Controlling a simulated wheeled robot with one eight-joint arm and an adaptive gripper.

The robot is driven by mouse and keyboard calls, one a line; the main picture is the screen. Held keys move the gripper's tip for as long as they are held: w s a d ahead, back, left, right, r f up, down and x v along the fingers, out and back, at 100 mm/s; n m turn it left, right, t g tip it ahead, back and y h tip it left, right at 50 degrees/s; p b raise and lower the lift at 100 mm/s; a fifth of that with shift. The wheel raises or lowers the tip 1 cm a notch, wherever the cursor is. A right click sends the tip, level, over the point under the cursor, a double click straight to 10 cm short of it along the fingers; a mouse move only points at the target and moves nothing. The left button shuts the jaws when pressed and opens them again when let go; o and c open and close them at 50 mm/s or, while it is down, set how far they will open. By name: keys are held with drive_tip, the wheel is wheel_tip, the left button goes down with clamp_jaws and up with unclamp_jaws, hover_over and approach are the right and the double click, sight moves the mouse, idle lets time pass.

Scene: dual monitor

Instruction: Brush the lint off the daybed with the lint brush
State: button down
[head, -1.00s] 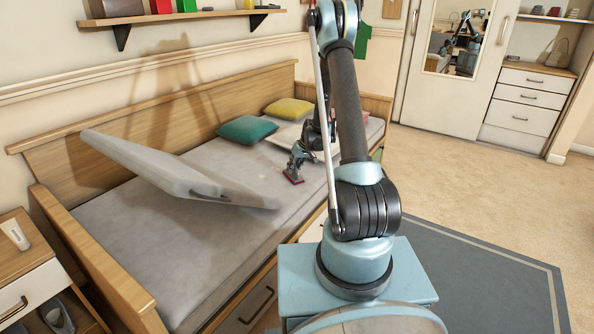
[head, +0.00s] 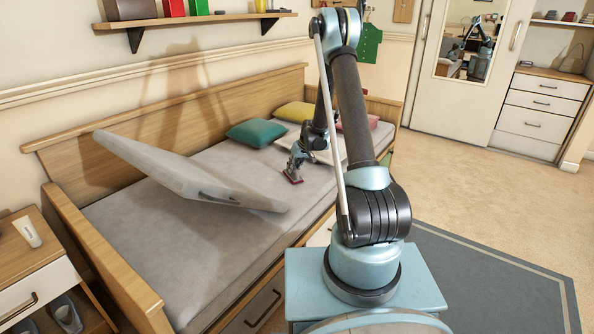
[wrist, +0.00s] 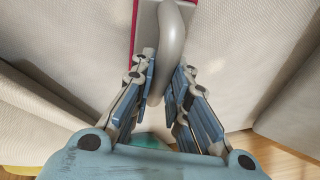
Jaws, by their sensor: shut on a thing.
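The daybed (head: 135,235) has a wooden frame and a grey mattress. My gripper (head: 297,157) is low over the mattress near its front edge, right of the middle. It is shut on the lint brush (head: 293,178), whose red head is down at the mattress; I cannot tell whether it touches. In the wrist view the brush's grey handle (wrist: 173,45) runs between the fingers (wrist: 166,78), and the red-edged head is partly cut off at the top. I cannot make out lint clearly.
A long grey cushion (head: 180,172) lies tilted across the daybed's left half. Green (head: 256,133) and yellow (head: 295,112) pillows lie at the far end. A nightstand (head: 40,270) stands at the left. A wall shelf (head: 200,18) hangs above. Carpet at the right is clear.

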drive_tip(key=shift+w+a+f, duration=0.1)
drive_tip(key=shift+w+a, duration=0.95)
drive_tip(key=shift+a, duration=0.35)
drive_tip(key=shift+w+a, duration=1.1)
drive_tip(key=shift+a, duration=0.3)
drive_tip(key=shift+w+a+f, duration=0.1)
drive_tip(key=shift+w+a, duration=0.95)
drive_tip(key=shift+a, duration=0.35)
wheel_tip(320, 180, up, 6)
wheel_tip(320, 180, up, 3)
drive_tip(key=shift+d, duration=0.1)
